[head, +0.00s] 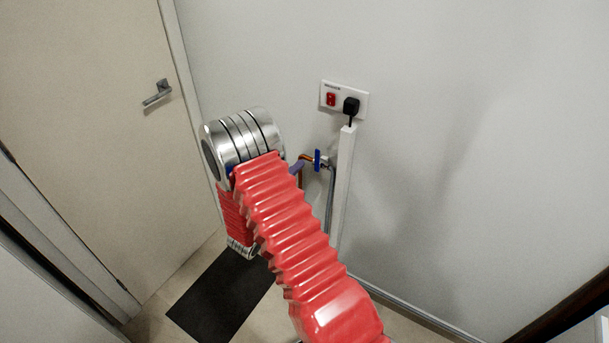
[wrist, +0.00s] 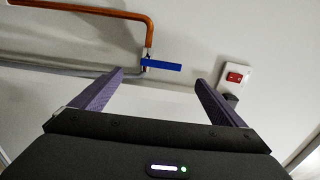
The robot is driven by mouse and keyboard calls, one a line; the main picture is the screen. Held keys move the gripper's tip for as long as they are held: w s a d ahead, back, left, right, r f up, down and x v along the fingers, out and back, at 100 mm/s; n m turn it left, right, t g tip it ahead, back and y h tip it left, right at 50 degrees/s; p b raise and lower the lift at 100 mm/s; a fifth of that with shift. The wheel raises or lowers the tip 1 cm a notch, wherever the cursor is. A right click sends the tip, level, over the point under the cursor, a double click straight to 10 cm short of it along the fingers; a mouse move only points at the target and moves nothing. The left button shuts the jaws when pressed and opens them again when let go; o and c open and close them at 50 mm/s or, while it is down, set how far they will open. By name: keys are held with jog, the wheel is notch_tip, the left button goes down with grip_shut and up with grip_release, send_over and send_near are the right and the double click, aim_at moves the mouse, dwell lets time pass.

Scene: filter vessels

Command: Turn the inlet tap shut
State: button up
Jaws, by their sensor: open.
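The inlet tap has a blue lever handle (wrist: 161,65) on a copper pipe (wrist: 149,32) by the wall in the wrist view. The lever lies across the picture, to the right of the pipe's lower end. In the head view the blue handle (head: 317,160) is small, to the right of my arm. My gripper (wrist: 158,78) is open and empty, with its two purple fingers spread on either side of the lever. I cannot tell how far the fingertips are from it. In the head view my arm hides most of my gripper; a purple finger (head: 297,167) shows left of the tap.
A socket plate (head: 344,99) with a red switch and a black plug is above the tap. White trunking (head: 343,185) runs down beside the tap. A grey hose (head: 331,195) hangs below it. A door (head: 95,130) stands at left, and a dark mat (head: 222,295) lies on the floor.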

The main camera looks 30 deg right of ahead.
jog(key=v, duration=0.4)
jog(key=shift+s+a, duration=0.15)
jog(key=shift+a, duration=0.1)
dwell(0.3)
